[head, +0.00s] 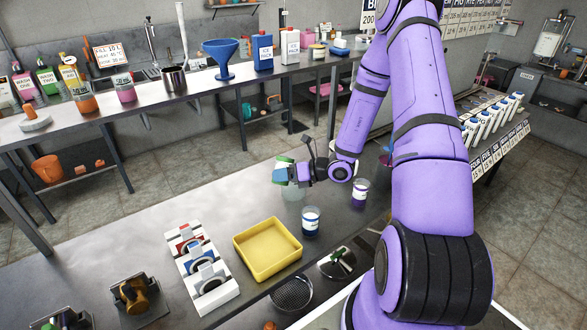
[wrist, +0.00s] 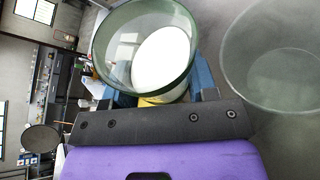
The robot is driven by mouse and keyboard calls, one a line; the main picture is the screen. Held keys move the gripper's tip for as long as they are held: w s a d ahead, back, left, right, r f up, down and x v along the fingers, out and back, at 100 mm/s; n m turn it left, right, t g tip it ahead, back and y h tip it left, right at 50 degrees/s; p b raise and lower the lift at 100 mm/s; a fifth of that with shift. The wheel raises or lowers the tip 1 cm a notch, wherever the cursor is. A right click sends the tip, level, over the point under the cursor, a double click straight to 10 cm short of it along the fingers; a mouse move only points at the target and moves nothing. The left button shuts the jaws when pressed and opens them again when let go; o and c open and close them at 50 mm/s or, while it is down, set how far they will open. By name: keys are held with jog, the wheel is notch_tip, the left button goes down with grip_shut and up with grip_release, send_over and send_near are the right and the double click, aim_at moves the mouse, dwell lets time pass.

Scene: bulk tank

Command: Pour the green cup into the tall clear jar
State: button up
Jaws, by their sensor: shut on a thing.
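The green cup (head: 282,173) is held in my gripper (head: 297,174) above the grey bench, and looks tilted in the head view. In the wrist view the green cup (wrist: 103,45) shows its open mouth with white contents inside, between my gripper's fingers (wrist: 150,98). The tall clear jar (head: 292,194) shows faintly just below the cup and gripper in the head view, partly hidden by them. In the wrist view the jar's wide open rim (wrist: 226,62) is right of the cup, with a gap between them. No stream between them is visible.
A blue-banded cup (head: 311,224) and a purple-banded cup (head: 360,193) stand near the gripper on the bench. A yellow tray (head: 268,266) and a white rack (head: 205,274) lie nearer. The bench left of the jar is clear.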

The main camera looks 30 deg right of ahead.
aim_at(286, 163)
jog(key=shift+w+d+r+m, duration=0.15)
jog(key=shift+d+r+m, duration=0.15)
jog(key=shift+r, duration=0.25)
jog(key=shift+f+m+y, duration=0.4)
jog(key=shift+m+y, duration=0.2)
jog(key=shift+y, duration=0.1)
dwell(0.3)
jog(key=shift+a+r+m+y, duration=0.15)
jog(key=shift+r+m+y, duration=0.45)
jog(key=shift+r+m, duration=0.55)
dwell(1.5)
jog(key=shift+f+m+y, duration=0.4)
jog(key=shift+f+m, duration=0.1)
jog(key=shift+m, duration=0.35)
dwell(0.5)
jog(key=shift+w+d+r+m+y, duration=0.3)
jog(key=shift+w+d+r+m, duration=0.15)
jog(key=shift+d+m, duration=0.25)
dwell(0.7)
jog(key=shift+r+m+y, duration=0.3)
jog(key=shift+m, duration=0.3)
dwell(0.5)
